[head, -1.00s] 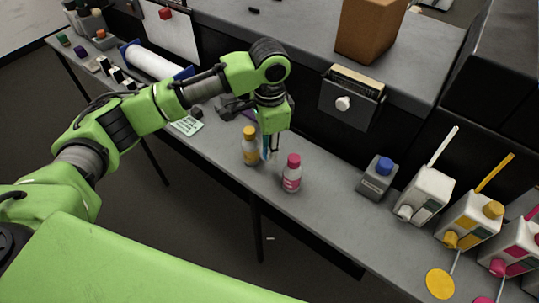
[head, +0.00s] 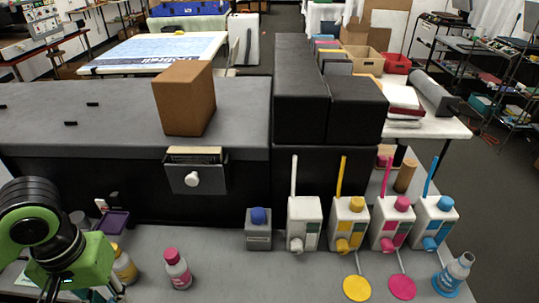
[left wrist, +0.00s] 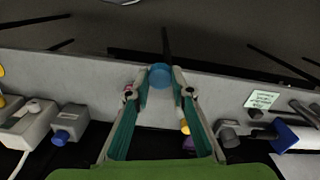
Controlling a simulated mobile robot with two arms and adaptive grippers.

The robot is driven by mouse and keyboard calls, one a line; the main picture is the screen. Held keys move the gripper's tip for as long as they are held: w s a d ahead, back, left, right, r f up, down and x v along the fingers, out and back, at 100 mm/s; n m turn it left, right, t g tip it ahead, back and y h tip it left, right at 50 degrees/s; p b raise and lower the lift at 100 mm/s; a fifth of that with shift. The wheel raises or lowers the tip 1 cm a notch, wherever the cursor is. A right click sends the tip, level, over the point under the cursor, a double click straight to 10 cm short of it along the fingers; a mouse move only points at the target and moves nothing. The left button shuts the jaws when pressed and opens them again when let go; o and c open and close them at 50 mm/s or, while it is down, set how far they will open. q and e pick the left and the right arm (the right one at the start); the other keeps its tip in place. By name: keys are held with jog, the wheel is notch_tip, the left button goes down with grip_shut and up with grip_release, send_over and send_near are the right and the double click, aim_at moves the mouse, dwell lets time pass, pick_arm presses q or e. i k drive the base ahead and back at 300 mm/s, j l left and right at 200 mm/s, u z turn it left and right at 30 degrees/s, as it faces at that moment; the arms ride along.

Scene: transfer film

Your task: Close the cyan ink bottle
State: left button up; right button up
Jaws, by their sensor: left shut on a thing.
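The cyan ink bottle (head: 453,275) stands at the right end of the near bench in the head view, with its pale neck uncapped. My left gripper (head: 100,293) is at the lower left of the head view, far from that bottle. In the left wrist view my left gripper (left wrist: 160,92) is shut on a round cyan cap (left wrist: 160,75), held between the fingertips. The cap cannot be made out in the head view. My right gripper is not in view.
Yellow-capped (head: 124,266) and pink-capped (head: 177,270) bottles stand near my left gripper. A grey box with a blue knob (head: 258,230) and several white ink tanks (head: 303,224) line the bench back. Yellow (head: 357,288) and pink (head: 402,287) discs lie before them.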

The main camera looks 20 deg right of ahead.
aim_at(456, 271)
jog(key=z, duration=0.45)
jog(key=k+l+z, duration=0.1)
jog(key=z, duration=0.35)
jog(key=l+z, duration=0.15)
jog(key=z, duration=0.35)
jog(key=l+z, duration=0.15)
jog(key=z, duration=0.3)
